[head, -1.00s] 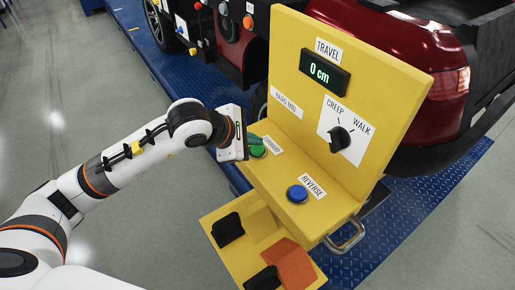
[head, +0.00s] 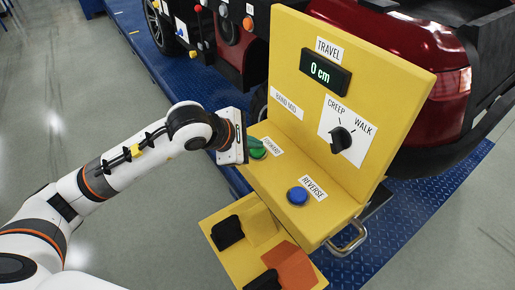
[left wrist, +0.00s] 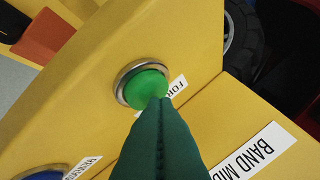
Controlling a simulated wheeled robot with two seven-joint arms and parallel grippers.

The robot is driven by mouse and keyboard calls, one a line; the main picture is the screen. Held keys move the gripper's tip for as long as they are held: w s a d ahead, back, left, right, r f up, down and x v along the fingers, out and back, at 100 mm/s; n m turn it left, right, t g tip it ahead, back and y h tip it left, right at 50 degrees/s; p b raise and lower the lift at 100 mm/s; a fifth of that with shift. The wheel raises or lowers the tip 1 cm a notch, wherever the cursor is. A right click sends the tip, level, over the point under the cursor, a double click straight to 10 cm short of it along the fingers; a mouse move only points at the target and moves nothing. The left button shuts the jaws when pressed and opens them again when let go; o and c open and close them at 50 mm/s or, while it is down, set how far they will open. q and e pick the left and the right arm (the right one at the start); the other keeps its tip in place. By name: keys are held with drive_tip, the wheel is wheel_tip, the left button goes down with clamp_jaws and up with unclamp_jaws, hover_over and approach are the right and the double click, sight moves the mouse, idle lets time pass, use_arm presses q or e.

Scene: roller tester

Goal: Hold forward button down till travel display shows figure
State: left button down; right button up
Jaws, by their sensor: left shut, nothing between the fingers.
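The yellow control box carries a TRAVEL display (head: 325,72) that reads 0 cm. The green FORWARD button (head: 258,153) sits on its lower ledge at the left. It also shows in the left wrist view (left wrist: 146,86), domed in a metal ring. My left gripper (head: 254,144) is shut and empty, its green fingertips at the button. In the left wrist view the fingertips (left wrist: 158,102) overlap the button's near edge; I cannot tell whether they press it. The blue REVERSE button (head: 298,195) lies to the right. My right gripper is not in view.
A black selector knob (head: 341,139) stands between the CREEP and WALK labels. A lower yellow tray (head: 222,213) holds black pieces and an orange piece (head: 293,266). A red vehicle (head: 392,60) is behind the box on a blue platform. Grey floor is clear at left.

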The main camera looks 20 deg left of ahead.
sight(253, 152)
use_arm(q)
drive_tip(key=shift+f+b, duration=0.25)
drive_tip(key=shift+b, duration=0.05)
idle(1.8)
drive_tip(key=shift+r+p, duration=0.35)
drive_tip(key=shift+r, duration=0.55)
drive_tip(key=shift+r, duration=0.1)
drive_tip(key=shift+r+p, duration=1.25)
drive_tip(key=shift+r, duration=1.2)
